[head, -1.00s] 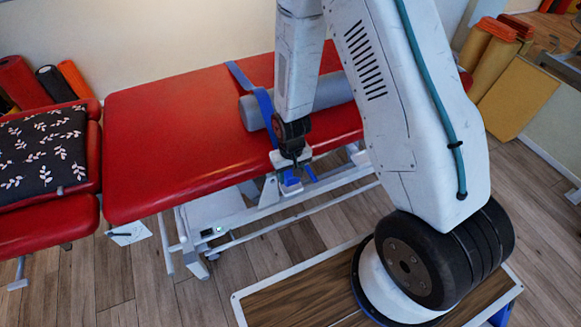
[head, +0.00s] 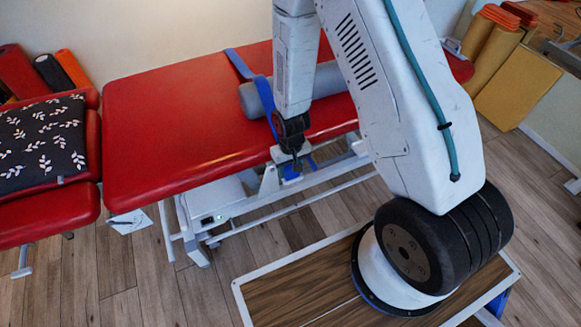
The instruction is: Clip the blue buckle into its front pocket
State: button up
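A blue strap (head: 262,92) runs over the grey bolster (head: 254,101) on the red treatment table and down its front edge. A small blue piece (head: 290,171), which looks like the buckle, shows at the table's front edge beside a white bracket (head: 270,180). My gripper (head: 297,165) points down right at this blue piece. Its fingers are small and dark, and I cannot tell whether they are open, shut or touching the blue piece. The front pocket cannot be made out clearly; my wrist and the bracket cover part of that spot.
The red table (head: 170,130) stands along the wall on a white metal frame (head: 290,200). A dark leaf-print cushion (head: 40,140) lies on its left section. Rolled mats stand at the back left, with yellow blocks (head: 517,92) at the right.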

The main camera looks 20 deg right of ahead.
jog(key=o, duration=0.3)
notch_tip(320, 180, up, 8)
jog(key=shift+f, duration=0.1)
dwell(0.4)
dwell(0.4)
